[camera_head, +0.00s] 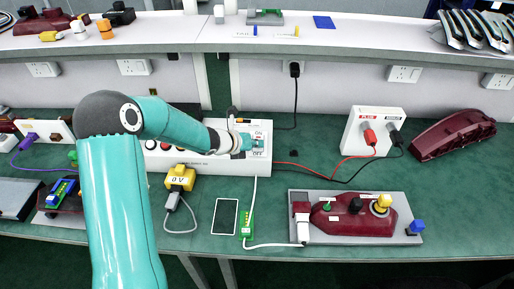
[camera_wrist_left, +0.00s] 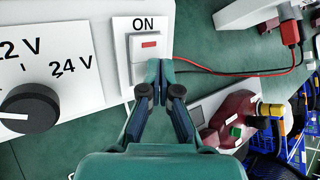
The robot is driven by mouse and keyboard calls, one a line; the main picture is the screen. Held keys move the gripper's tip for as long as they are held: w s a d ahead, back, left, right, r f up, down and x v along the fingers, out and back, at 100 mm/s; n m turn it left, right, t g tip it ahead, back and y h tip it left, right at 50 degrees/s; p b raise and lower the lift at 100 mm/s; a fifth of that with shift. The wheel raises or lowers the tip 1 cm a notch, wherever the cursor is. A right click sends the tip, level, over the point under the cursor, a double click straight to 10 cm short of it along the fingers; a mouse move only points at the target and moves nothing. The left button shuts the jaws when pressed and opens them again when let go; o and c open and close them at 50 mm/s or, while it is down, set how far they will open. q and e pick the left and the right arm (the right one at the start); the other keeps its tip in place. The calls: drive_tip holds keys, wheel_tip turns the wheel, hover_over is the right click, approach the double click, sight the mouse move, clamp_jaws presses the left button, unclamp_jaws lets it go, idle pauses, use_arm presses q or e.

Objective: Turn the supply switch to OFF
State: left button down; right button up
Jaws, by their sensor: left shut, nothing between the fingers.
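The supply switch (camera_head: 259,140) is a white rocker on the front of the white supply box (camera_head: 200,168), with ON printed above it and OFF below. In the left wrist view the rocker (camera_wrist_left: 149,44) shows a red bar near its upper end, under ON; the OFF label is hidden there. My left gripper (camera_head: 247,143) is shut and empty. In the left wrist view its fingertips (camera_wrist_left: 160,72) are at the lower right edge of the rocker; I cannot tell whether they touch it. My right gripper is not in view.
A black voltage knob (camera_wrist_left: 29,108) is left of the switch. A yellow 0 V meter (camera_head: 180,178) stands before the box. A white socket block (camera_head: 362,135) with red and black plugs and a maroon lamp on a grey board (camera_head: 408,238) are to the right. Cables cross the green bench.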

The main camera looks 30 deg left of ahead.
use_arm(q)
drive_tip(key=shift+f, duration=0.15)
idle(0.3)
drive_tip(key=shift+s+d+r+p, duration=0.1)
drive_tip(key=shift+r+p, duration=0.35)
drive_tip(key=shift+r, duration=0.6)
drive_tip(key=r+p, duration=0.2)
drive_tip(key=r, duration=0.1)
drive_tip(key=r+p, duration=0.1)
drive_tip(key=r, duration=0.1)
drive_tip(key=shift+s+d, duration=0.25)
drive_tip(key=shift+s, duration=0.1)
drive_tip(key=shift+f, duration=0.1)
